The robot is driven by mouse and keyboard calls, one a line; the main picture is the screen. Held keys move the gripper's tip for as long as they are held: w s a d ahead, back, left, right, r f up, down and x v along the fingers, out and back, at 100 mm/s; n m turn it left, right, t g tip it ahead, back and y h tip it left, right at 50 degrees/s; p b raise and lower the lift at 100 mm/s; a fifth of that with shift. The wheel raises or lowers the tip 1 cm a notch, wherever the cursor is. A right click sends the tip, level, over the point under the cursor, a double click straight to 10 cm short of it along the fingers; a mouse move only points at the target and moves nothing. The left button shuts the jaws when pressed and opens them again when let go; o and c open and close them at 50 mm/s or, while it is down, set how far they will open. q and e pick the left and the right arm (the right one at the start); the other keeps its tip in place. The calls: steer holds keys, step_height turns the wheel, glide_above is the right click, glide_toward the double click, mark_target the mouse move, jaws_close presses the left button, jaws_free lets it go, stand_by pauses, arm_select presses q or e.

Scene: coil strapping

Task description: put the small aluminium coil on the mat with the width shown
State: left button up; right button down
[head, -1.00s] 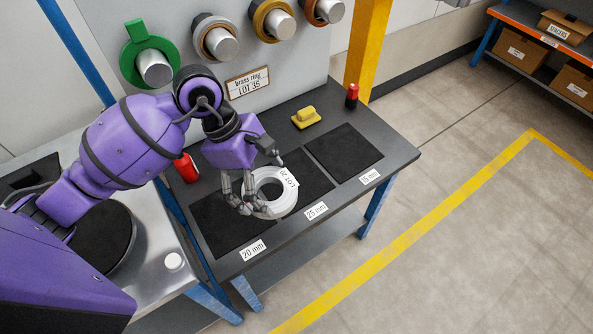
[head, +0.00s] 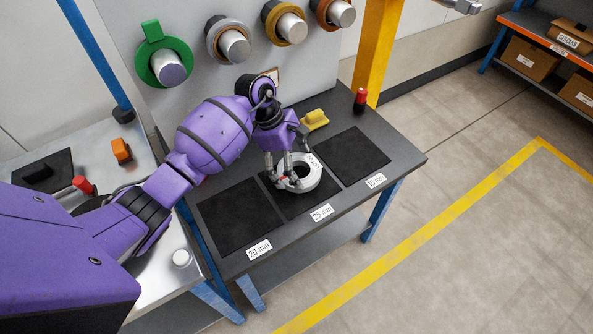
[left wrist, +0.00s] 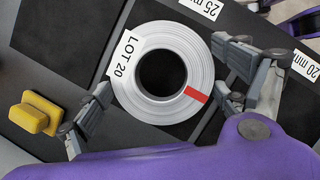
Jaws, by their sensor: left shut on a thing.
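The small aluminium coil (head: 314,177) is a pale silver ring with a white label. In the left wrist view the coil (left wrist: 164,72) shows "LOT 20" and a red mark on its rim. My left gripper (head: 288,180) is shut on it, with fingers on both sides of the coil in the wrist view (left wrist: 163,98). The coil is over the 25 mm mat (head: 296,208); I cannot tell whether it touches it. The 20 mm mat (head: 240,217) and 15 mm mat (head: 351,156) are bare.
Pegs with coloured rings (head: 162,55) stick out of the panel behind. A steel bench (head: 150,268) adjoins the table on the left.

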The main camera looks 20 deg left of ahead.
arm_select(q)
steer(key=shift+f, duration=1.4)
steer(key=shift+f, duration=0.25)
steer(key=o, duration=1.6)
steer(key=shift+r, duration=0.1)
